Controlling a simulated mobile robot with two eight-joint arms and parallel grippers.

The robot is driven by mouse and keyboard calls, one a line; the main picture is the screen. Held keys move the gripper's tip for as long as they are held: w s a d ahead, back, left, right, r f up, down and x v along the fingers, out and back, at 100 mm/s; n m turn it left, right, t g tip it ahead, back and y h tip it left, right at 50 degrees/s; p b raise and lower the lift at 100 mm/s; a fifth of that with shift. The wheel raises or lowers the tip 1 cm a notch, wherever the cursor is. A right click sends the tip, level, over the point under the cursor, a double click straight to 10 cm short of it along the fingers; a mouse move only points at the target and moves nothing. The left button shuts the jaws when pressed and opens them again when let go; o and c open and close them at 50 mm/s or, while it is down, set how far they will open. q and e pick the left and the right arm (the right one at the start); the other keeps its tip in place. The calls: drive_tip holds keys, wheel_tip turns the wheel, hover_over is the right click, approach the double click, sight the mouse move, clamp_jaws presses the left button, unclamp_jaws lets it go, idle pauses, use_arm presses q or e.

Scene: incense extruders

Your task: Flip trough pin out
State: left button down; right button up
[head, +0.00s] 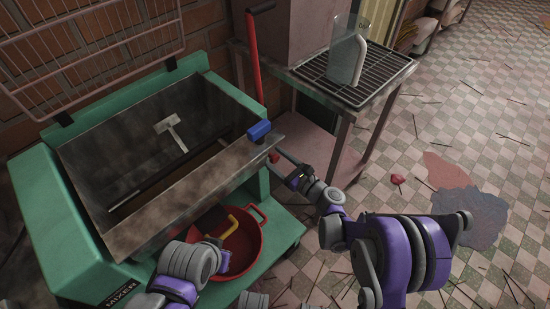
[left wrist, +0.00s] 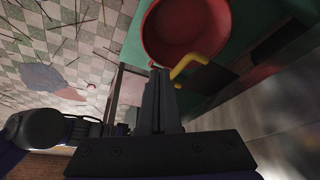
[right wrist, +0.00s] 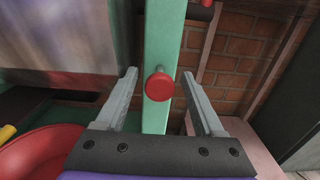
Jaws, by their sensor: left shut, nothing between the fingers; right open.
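The trough pin is a round red knob (right wrist: 159,86) on a green upright post, midway between my right fingers in the right wrist view. It also shows as a small red knob (head: 273,157) at the trough's right end in the head view. My right gripper (right wrist: 159,76) is open, its fingers on either side of the pin and not closed on it. The grey metal trough (head: 185,200) sits in the green mixer (head: 45,205). My left gripper (left wrist: 158,76) is shut and empty, close to a yellow handle (left wrist: 190,65) in the left wrist view.
A red pot (head: 262,240) stands on the mixer's lower green ledge below the trough. A red lever (head: 253,60) and a blue block (head: 259,131) are by the trough's right corner. A metal side table (head: 347,130) with a rack stands at the right. Sticks litter the tiled floor.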

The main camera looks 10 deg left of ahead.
clamp_jaws()
idle(1.3)
